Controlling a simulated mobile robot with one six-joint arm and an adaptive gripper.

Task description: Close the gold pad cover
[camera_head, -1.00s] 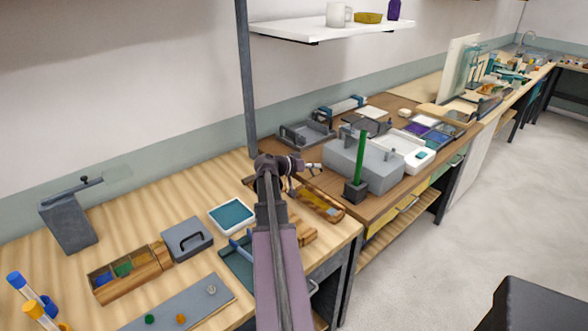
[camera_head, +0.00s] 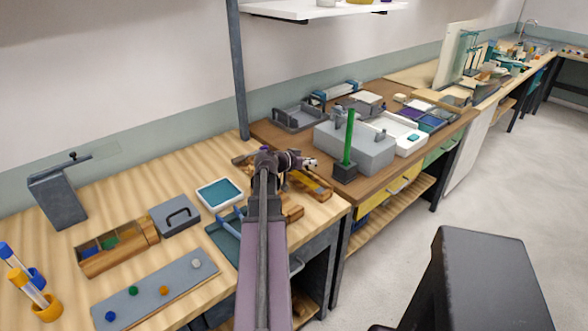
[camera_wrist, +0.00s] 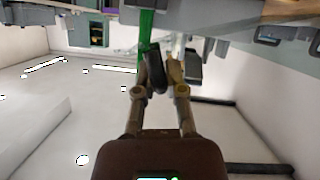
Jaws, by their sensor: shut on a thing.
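A gold-brown pad box (camera_head: 314,184) lies at the right end of the near wooden bench, just below and beside my gripper (camera_head: 309,163). My arm hides part of it. In the wrist view my gripper (camera_wrist: 163,68) is shut, with a narrow gold-tan piece (camera_wrist: 176,70) at its fingertips beside a dark finger. This piece appears to be the edge of the gold pad cover. The tilt of the cover is too small to tell.
A green rod (camera_head: 349,138) stands upright in a dark block close to the right of my gripper, before a grey box (camera_head: 365,152). A teal-topped tray (camera_head: 219,193) lies to the left. A grey post (camera_head: 237,80) rises behind.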

